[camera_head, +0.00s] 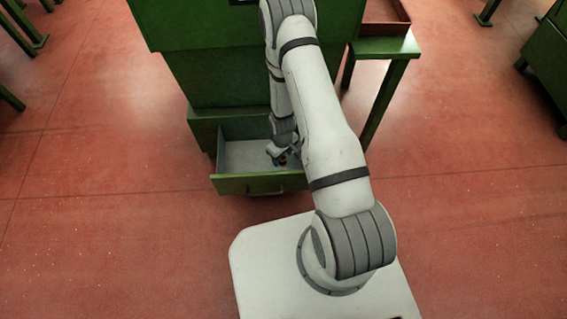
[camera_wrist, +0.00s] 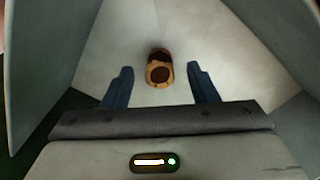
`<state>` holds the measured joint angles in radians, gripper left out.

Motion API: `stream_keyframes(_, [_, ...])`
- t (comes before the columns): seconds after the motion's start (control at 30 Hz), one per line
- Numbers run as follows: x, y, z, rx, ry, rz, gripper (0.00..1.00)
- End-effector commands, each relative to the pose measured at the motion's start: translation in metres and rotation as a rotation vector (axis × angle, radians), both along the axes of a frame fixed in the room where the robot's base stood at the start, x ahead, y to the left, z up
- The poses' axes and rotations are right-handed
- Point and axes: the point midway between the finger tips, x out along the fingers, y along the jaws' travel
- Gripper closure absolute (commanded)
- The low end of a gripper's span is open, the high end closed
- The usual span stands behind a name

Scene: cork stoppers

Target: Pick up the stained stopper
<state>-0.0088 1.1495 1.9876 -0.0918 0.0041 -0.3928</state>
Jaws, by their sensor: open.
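The stained stopper (camera_wrist: 160,68) is tan cork with dark brown patches. In the wrist view it lies on the pale drawer floor, ahead of my gripper (camera_wrist: 160,84) and roughly midway between the two blue fingers. The fingers are open and apart from it, with free space on both sides. In the head view my gripper (camera_head: 280,157) reaches down into the open drawer (camera_head: 262,186). A small dark reddish-brown spot shows at the fingers there, too small to make out clearly.
The drawer's walls surround my gripper, and its front panel with a handle faces my base. The green cabinet (camera_head: 215,80) rises behind it. A green side table (camera_head: 388,47) with a reddish tray (camera_head: 385,28) stands at the right. Red floor lies open on both sides.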

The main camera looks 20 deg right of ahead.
Motion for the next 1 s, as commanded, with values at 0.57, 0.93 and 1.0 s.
stream_keyframes(0.57, [-0.0001, -0.0005, -0.0124, 0.000, 0.000, -0.002, 0.64])
stream_keyframes(0.93, [-0.0002, -0.0008, -0.0124, 0.000, 0.000, -0.002, 0.94])
stream_keyframes(1.0, [-0.0001, -0.0009, -0.0124, 0.000, 0.000, -0.002, 0.94])
